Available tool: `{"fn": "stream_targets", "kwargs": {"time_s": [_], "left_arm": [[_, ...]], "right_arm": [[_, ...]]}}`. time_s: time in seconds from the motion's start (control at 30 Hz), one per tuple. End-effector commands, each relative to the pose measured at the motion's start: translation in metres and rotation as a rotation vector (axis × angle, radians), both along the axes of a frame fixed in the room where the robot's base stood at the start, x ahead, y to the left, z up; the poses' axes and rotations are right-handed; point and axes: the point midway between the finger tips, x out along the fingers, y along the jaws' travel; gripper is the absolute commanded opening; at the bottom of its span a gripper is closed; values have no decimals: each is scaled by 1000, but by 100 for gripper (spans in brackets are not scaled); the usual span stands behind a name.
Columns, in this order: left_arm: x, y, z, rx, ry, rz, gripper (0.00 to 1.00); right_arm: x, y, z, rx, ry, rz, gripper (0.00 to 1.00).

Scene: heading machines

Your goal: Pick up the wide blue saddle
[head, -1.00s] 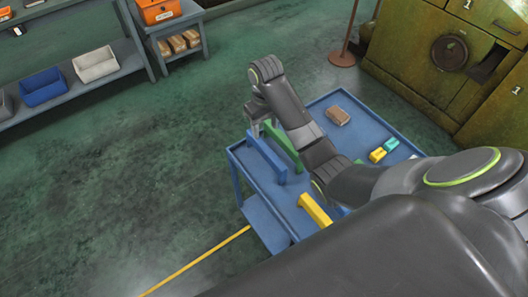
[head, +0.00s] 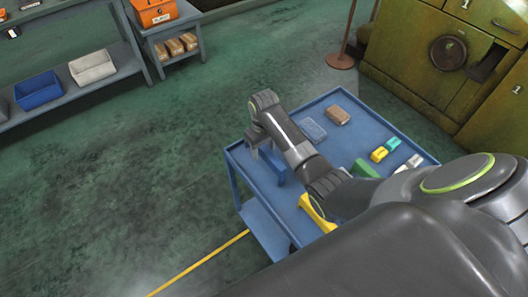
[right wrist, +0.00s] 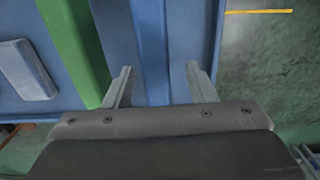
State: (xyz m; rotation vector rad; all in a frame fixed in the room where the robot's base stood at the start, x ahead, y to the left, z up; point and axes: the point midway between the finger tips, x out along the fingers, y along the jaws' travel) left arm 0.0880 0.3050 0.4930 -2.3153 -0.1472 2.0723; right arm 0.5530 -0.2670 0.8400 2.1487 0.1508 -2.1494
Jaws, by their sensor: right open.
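The blue saddle (head: 279,174) stands on the blue cart at its left end, partly hidden by my right arm. In the right wrist view it is a long blue bar (right wrist: 151,45) running up the picture between my fingers. My right gripper (head: 259,147) is at the saddle's far end. In the right wrist view its two fingers (right wrist: 160,86) are open, one on each side of the bar, with gaps showing. I cannot tell how far down they reach. My left gripper is not in view.
A green bar (right wrist: 75,45) lies close beside the left finger. The cart (head: 325,102) also holds a grey-blue block (head: 312,129), a brown block (head: 337,115), a yellow saddle (head: 314,212) and small yellow and teal pieces. Green cabinets (head: 430,75) stand behind; floor is clear at left.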

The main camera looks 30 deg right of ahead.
Motion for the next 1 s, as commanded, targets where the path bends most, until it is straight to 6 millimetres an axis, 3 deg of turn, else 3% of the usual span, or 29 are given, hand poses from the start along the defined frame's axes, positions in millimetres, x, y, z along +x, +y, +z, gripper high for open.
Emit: {"fn": "stream_targets", "kwargs": {"time_s": [0.3, 0.57, 1.0], "left_arm": [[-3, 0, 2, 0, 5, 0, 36], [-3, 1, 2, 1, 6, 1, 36], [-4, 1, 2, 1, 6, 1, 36]], "right_arm": [[4, -3, -32, 0, 1, -1, 51], [4, -3, -35, -1, 0, 0, 51], [4, -3, -34, -1, 0, 0, 0]]}}
